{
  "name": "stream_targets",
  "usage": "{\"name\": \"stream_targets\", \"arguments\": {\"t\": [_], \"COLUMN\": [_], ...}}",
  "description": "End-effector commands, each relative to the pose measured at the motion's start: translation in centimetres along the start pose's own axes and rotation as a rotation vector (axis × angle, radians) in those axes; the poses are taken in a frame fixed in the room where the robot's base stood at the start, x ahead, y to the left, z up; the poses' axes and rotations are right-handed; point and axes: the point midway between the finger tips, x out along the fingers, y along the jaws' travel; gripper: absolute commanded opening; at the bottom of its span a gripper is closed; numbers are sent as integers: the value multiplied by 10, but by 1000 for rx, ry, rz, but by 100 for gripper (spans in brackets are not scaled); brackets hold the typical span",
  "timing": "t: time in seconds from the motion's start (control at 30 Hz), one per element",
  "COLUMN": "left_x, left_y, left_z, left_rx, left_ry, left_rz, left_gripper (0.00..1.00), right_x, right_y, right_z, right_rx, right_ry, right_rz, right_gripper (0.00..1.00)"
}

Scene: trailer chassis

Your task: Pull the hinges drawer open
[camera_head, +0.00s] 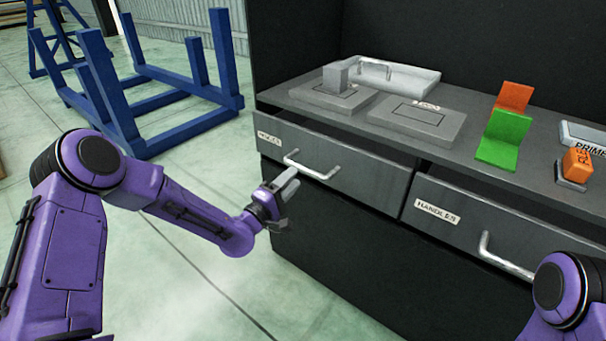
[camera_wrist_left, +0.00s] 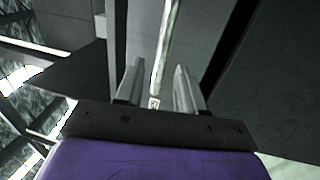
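The hinges drawer (camera_head: 350,172) is the left grey drawer front under the worktop, with a small label (camera_head: 268,138) at its upper left. It looks shut. Its pale bar handle (camera_head: 318,173) stands out from the front. My left gripper (camera_head: 287,188) is just in front of and left of this handle. In the left wrist view its two fingers (camera_wrist_left: 158,88) are apart, and a pale bar (camera_wrist_left: 167,45), seemingly the handle, runs up between them in the picture. I cannot tell whether they touch it. My right gripper is not in view.
The handles drawer (camera_head: 455,220) with its own bar handle (camera_head: 505,257) is to the right. The worktop (camera_head: 470,162) holds grey trays, a green bracket (camera_head: 500,138), an orange bracket (camera_head: 513,97) and an orange block (camera_head: 577,163). Blue frames (camera_head: 110,90) stand at the left on open floor.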

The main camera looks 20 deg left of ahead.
Motion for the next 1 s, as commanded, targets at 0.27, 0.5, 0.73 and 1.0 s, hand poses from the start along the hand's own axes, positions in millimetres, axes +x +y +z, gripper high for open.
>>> {"name": "stream_targets", "arguments": {"t": [0.27,0.5,0.73,1.0], "left_x": [50,59,58,56], "left_y": [-2,-2,-2,-1], "left_z": [0,0,0,4], "left_rx": [2,0,1,0], "left_ry": [1,1,1,-5], "left_rz": [-3,-4,-5,-5], "left_gripper": [38,38,0,0], "right_x": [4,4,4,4], "right_y": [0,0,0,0], "right_z": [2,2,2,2], "right_rx": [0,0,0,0], "right_ry": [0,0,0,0], "right_rz": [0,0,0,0], "right_gripper": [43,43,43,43]}}
